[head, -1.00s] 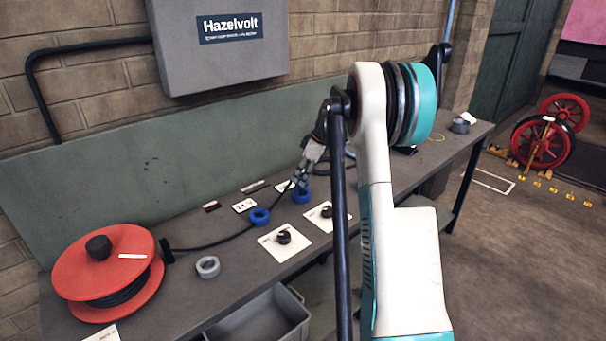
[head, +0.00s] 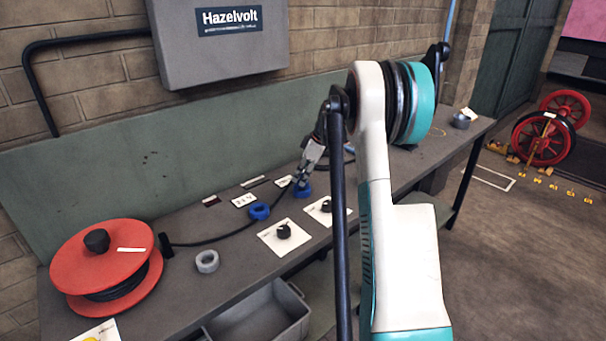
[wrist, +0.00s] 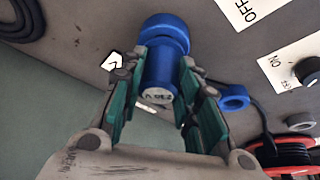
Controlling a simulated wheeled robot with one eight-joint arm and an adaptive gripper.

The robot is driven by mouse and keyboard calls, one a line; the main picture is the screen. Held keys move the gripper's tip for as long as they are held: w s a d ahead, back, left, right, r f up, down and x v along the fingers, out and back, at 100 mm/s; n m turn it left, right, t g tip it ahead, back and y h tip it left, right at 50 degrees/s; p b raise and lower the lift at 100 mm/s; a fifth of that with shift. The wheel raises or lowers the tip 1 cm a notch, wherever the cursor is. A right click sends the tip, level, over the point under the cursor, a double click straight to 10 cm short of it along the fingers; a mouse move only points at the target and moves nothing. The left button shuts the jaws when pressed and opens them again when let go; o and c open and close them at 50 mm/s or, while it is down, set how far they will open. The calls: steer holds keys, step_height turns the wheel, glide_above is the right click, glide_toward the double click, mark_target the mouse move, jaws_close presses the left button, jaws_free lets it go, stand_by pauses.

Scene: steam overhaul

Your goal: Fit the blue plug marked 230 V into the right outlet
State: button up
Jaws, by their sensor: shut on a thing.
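My gripper (head: 305,178) is over the middle of the bench and is shut on the blue plug. In the wrist view its teal-padded fingers (wrist: 160,88) grip the plug (wrist: 158,72), whose near end carries an upside-down mark that looks like 230 V. A wider blue collar (wrist: 165,32) lies at the plug's far end. In the head view a blue ring (head: 301,191), seemingly the right outlet, is directly beneath the fingers. I cannot tell how deep the plug sits in it. Another blue ring (head: 259,211), seemingly the left outlet, lies to the left, apart from my gripper.
A red cable reel (head: 95,262) stands at the left, its black cable (head: 215,240) running toward my gripper. A grey ring (head: 207,261) and switch plates with black knobs (head: 284,230) sit on the bench. A grey bin (head: 262,318) is below.

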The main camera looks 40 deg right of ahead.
steer(key=shift+f, duration=0.4)
steer(key=o, duration=1.2)
steer(key=shift+o, duration=0.2)
steer(key=shift+r, duration=0.1)
steer(key=v, duration=1.2)
